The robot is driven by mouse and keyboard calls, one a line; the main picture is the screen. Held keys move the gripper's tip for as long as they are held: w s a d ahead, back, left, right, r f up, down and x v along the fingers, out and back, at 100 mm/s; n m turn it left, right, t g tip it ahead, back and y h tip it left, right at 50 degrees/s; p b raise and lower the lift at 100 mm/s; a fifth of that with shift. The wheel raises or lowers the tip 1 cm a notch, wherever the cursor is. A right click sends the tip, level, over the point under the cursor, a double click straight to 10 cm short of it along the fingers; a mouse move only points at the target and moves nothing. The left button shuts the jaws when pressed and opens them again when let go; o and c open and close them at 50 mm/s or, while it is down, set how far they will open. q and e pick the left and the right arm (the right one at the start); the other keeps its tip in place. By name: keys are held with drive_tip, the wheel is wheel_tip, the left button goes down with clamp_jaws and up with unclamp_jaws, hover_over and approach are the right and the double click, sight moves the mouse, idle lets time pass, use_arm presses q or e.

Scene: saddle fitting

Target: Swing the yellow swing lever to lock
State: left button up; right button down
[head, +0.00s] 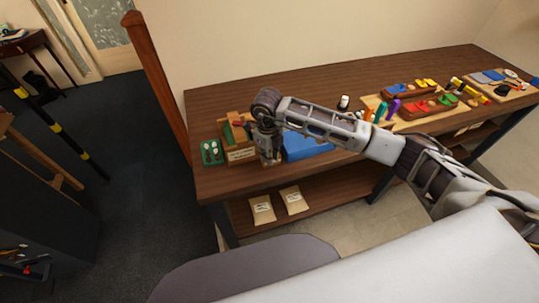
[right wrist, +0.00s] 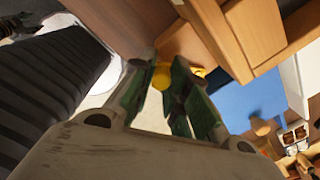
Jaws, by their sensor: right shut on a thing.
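My right gripper (head: 270,158) reaches down at the left part of the workbench, beside a wooden box. In the right wrist view its fingers (right wrist: 168,88) are closed around a rounded yellow piece, the yellow swing lever (right wrist: 161,79). More yellow shows just behind the right finger, against a wooden block (right wrist: 184,42). In the head view the lever is hidden behind my gripper and wrist. How far the lever is turned cannot be told. My left gripper is in neither view.
The wooden box (head: 240,155) and a green tray (head: 211,152) stand left of my gripper. A blue mat (head: 306,147) lies to its right, partly behind my arm. Coloured tools and parts fill the bench's right side. Two packets lie on the lower shelf (head: 330,191).

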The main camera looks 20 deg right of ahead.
drive_tip(key=shift+w+a+m+b, duration=0.3)
drive_tip(key=shift+m+b, duration=0.25)
drive_tip(key=shift+m, duration=0.4)
drive_tip(key=shift+w+a+m+b, duration=0.15)
drive_tip(key=shift+w+m+b, duration=0.35)
drive_tip(key=shift+m, duration=0.45)
drive_tip(key=shift+w+a+m+b, duration=0.1)
drive_tip(key=shift+w+m+b, duration=0.2)
drive_tip(key=shift+m, duration=0.4)
drive_tip(key=shift+w+a+m+b, duration=0.15)
drive_tip(key=shift+m+b, duration=0.2)
drive_tip(key=shift+m, duration=0.35)
drive_tip(key=shift+d, duration=0.1)
drive_tip(key=c, duration=1.3)
unclamp_jaws()
drive_tip(key=shift+c, duration=0.2)
wheel_tip(320, 180, up, 12)
drive_tip(key=shift+a, duration=0.25)
